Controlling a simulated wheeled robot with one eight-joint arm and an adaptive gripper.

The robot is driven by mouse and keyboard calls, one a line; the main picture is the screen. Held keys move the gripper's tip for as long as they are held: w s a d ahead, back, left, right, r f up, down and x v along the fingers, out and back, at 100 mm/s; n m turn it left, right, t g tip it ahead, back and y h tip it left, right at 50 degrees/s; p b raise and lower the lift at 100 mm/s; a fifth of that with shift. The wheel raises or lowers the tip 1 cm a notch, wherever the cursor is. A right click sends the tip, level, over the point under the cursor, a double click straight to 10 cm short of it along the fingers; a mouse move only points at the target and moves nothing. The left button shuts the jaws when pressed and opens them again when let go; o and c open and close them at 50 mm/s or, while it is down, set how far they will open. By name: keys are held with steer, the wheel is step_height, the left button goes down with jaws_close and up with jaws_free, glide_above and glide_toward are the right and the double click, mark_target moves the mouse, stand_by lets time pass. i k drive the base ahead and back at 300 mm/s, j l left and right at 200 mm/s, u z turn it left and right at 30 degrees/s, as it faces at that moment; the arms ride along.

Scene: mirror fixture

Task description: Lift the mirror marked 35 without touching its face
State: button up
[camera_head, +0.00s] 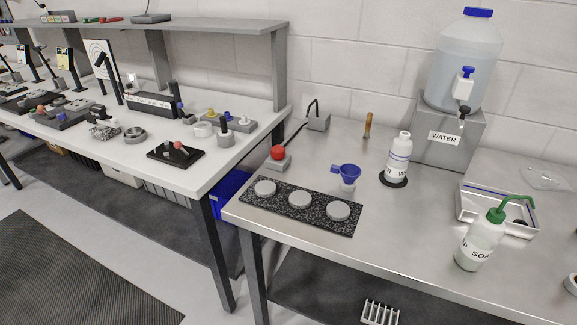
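No mark reading 35 can be made out, so I cannot tell which thing is that mirror. On the white table (190,180) at left stand several small fixtures, among them a dark plate with small red parts (176,153), a grey cylinder part (225,136) and a round grey part (135,134). They are too small to identify. A black speckled plate (255,210) on the steel bench bears three round grey discs, left (265,187), middle (299,199) and right (338,210). My gripper is not in view.
The steel bench (390,235) holds a red button box (278,157), blue funnel (346,171), white bottle (398,155), WATER stand (447,137) with jug, white tray (468,212) and soap bottle (478,245). A grey shelf (220,25) overhangs the white table. The bench's middle front is clear.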

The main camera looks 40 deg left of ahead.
mark_target(337, 210)
steer(key=j+z, duration=0.1)
steer(key=j, duration=0.35)
steer(key=k+j, duration=0.1)
steer(key=j, duration=0.35)
steer(key=j+z, duration=0.15)
steer(key=j, duration=0.3)
steer(key=k+j+z, duration=0.1)
steer(key=j, duration=0.35)
steer(key=k+j, duration=0.1)
steer(key=j, duration=0.35)
steer(key=j+z, duration=0.15)
steer(key=j, duration=0.3)
steer(key=k+j+z, duration=0.1)
steer(key=j, duration=0.35)
steer(key=k+j, duration=0.65)
steer(key=j, duration=0.2)
steer(key=k, duration=0.25)
